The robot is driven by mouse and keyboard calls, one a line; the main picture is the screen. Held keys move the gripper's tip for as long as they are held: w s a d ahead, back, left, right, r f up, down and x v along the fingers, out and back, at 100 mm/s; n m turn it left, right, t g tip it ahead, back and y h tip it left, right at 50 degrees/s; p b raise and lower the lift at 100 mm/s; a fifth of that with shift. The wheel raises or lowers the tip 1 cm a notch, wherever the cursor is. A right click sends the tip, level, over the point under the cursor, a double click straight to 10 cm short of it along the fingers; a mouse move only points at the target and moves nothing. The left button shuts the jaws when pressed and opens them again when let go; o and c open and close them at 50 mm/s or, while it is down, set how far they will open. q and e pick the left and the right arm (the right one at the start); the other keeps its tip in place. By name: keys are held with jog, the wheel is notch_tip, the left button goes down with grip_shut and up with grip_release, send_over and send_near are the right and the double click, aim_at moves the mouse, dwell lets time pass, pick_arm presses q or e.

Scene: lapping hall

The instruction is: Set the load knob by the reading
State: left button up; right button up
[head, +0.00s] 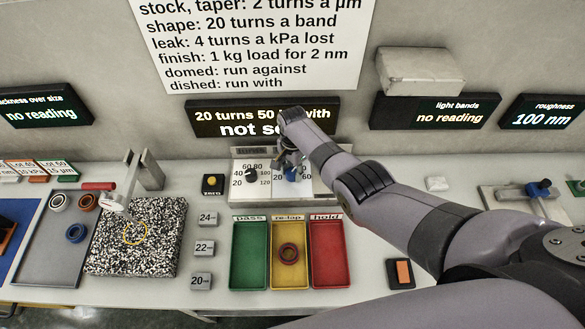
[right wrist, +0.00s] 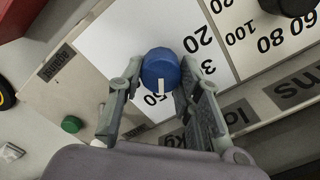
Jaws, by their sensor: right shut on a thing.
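The blue load knob (right wrist: 160,66) sits on a white scale panel (right wrist: 105,60); its white mark points down in the right wrist view, near the printed 50. My right gripper (right wrist: 161,80) is shut on it, one finger on each side. In the head view my right gripper (head: 291,162) covers most of the knob and part of its scale. The roughness display (head: 542,113) reads 100 nm. The middle display (head: 225,117) shows 20 turns, 50 and "with", with "not se" below; my arm hides part. The wall chart (head: 250,40) lists "finish: 1 kg load for 2 nm". My left gripper is out of view.
A black knob (head: 251,175) stands left of the blue one. Green, yellow and red trays (head: 249,285) lie in front; a brown ring (head: 288,253) is in the yellow one. A speckled plate (head: 150,262) with a metal stand is at left. The light bands display (head: 434,113) shows no reading.

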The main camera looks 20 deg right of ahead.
aim_at(293, 171)
jog(key=shift+w+d+r+m, duration=0.1)
jog(key=shift+r+m, duration=0.05)
jog(key=shift+m, duration=0.85)
jog(key=o, duration=0.8)
jog(key=shift+c, duration=0.2)
jog(key=o, duration=0.4)
notch_tip(293, 171, up, 12)
jog(key=shift+f, duration=0.1)
